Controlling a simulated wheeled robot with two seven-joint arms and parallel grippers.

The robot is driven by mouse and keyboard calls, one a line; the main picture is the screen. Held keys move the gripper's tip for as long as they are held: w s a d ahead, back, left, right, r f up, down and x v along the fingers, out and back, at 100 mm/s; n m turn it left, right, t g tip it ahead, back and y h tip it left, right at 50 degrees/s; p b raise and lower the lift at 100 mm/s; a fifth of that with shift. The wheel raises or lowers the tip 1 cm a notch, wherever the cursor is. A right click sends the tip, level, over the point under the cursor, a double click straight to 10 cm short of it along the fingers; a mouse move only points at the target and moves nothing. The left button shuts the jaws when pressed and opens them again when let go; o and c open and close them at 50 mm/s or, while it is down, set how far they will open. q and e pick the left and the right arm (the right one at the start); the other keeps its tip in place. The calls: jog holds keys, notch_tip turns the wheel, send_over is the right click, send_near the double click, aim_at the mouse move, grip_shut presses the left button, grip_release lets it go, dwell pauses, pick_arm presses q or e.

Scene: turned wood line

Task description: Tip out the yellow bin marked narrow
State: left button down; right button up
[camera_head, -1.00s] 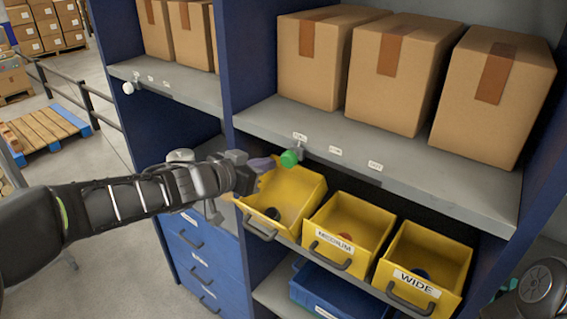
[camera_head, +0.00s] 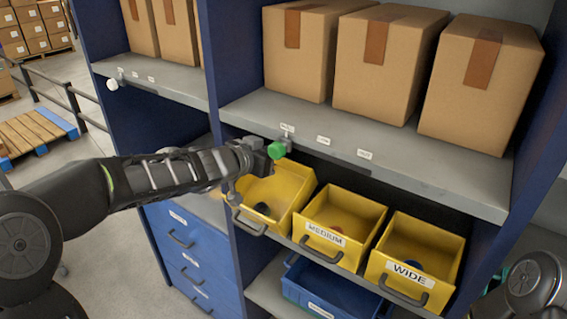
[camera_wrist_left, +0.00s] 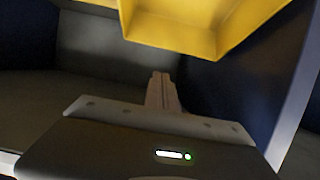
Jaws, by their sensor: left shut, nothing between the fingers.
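The leftmost yellow bin (camera_head: 292,193) sits at the left end of a row of three and looks tipped forward. Its front label is out of sight, its grey handle (camera_head: 249,224) hangs low, and a small dark piece (camera_head: 263,208) shows inside. In the wrist view a yellow bin's outside (camera_wrist_left: 205,30) fills the top. My left gripper (camera_head: 236,192) is at this bin's left side, partly hard to make out; contact cannot be told. In the wrist view its fingers (camera_wrist_left: 162,85) are together and empty. My right gripper is out of view.
The MEDIUM bin (camera_head: 339,228) and WIDE bin (camera_head: 414,262) stand to the right. A blue bin (camera_head: 325,292) is below; a blue post (camera_head: 232,70) stands left.

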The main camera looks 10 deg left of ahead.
aim_at(289, 160)
pick_arm(q)
jog(key=w+f, duration=0.1)
jog(key=w+f+b, duration=0.1)
jog(key=w+d+f+b, duration=0.1)
jog(key=f, duration=0.1)
dwell(0.3)
jog(key=shift+w+d+f, duration=0.25)
jog(key=shift+w+f, duration=0.35)
jog(key=shift+f, duration=0.15)
jog(key=shift+s, duration=0.1)
jog(key=shift+r, duration=0.2)
